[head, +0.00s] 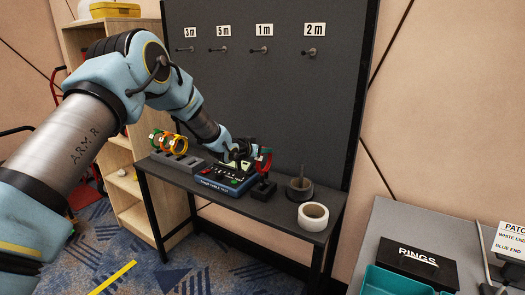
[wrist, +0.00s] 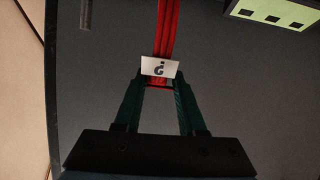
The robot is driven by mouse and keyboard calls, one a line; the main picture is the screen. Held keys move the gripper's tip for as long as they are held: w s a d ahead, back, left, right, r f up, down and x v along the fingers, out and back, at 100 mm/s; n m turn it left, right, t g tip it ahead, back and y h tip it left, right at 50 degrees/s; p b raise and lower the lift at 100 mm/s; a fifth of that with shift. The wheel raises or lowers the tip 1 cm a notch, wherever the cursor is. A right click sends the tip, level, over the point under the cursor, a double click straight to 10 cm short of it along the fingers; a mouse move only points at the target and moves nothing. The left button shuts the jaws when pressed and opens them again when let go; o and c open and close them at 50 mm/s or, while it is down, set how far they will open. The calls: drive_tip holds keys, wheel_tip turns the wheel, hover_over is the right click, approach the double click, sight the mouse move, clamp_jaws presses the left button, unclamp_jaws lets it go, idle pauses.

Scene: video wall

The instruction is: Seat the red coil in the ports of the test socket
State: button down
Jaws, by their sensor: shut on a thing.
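My gripper (wrist: 160,85) is shut on the coil. In the wrist view the coil's red strands (wrist: 165,35) run up between the dark fingers, with a white tag (wrist: 160,68) on them. My gripper (head: 252,152) is partly hidden behind the coil in the head view. The blue test box (head: 222,184) with its dark top stands left of the coil. Its ports are not clear there.
A grey rack (head: 178,162) with green, orange and yellow coils is on the left. A dark spindle (head: 299,188) and white tape roll (head: 313,212) are on the right. The wrist view shows a pale green panel (wrist: 258,14) with dark square openings.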

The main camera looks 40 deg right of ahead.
drive_tip(key=shift+f+b, duration=0.3)
drive_tip(key=shift+b, duration=0.2)
idle(0.4)
drive_tip(key=shift+f+b, duration=0.4)
drive_tip(key=shift+f, duration=0.25)
idle(0.4)
drive_tip(key=shift+f+b, duration=0.3)
drive_tip(key=shift+b, duration=0.3)
drive_tip(key=shift+f, duration=0.25)
drive_tip(key=shift+f+b, duration=0.4)
drive_tip(key=shift+b, duration=0.2)
drive_tip(key=shift+f+b, duration=0.45)
drive_tip(key=shift+b, duration=0.05)
idle(0.4)
drive_tip(key=shift+c, duration=2)
unclamp_jaws()
